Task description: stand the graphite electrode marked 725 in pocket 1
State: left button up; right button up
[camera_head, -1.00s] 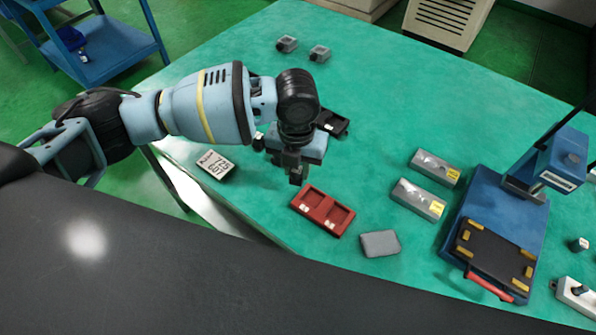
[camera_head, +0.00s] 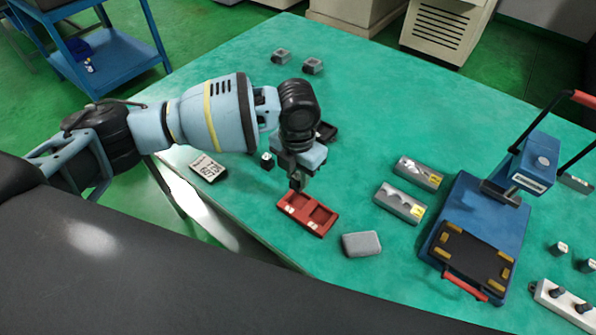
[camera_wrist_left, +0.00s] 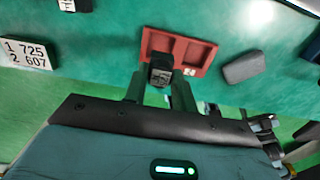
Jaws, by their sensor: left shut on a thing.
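My left gripper (camera_head: 297,184) is shut on a dark graphite electrode. The electrode (camera_wrist_left: 161,73) shows between the fingers in the left wrist view; I cannot read its marking. It is at the left pocket of the red two-pocket holder (camera_head: 319,227), which also shows in the left wrist view (camera_wrist_left: 178,37). I cannot tell whether it touches the holder. The right pocket looks empty, with a small white label at its front edge. A white card (camera_head: 208,168) reads "1 725, 2 607" in the left wrist view (camera_wrist_left: 24,52). My right gripper is out of view.
A small dark block (camera_head: 267,161) stands left of my gripper, and a black holder (camera_head: 326,131) lies behind it. A grey block (camera_head: 361,244) is right of the red holder. Two metal blocks (camera_head: 417,173) and a blue device (camera_head: 490,225) stand further right.

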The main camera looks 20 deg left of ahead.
aim_at(298, 186)
pick_arm(q)
jog(key=shift+f+b, duration=1.05)
jog(key=shift+f, duration=1.35)
jog(key=shift+f+b, duration=0.3)
jog(key=shift+f, duration=0.65)
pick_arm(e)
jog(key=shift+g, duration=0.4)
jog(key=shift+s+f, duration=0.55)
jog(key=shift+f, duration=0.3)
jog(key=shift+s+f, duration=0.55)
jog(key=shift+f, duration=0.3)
pick_arm(q)
jog(key=shift+f, duration=0.25)
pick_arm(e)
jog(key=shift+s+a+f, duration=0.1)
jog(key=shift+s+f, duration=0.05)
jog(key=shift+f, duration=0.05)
pick_arm(q)
jog(key=o, duration=1.1)
jog(key=shift+c, duration=0.2)
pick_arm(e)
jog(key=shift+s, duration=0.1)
pick_arm(q)
jog(key=shift+r, duration=0.15)
notch_tip(298, 186, up, 8)
jog(key=shift+f, duration=0.2)
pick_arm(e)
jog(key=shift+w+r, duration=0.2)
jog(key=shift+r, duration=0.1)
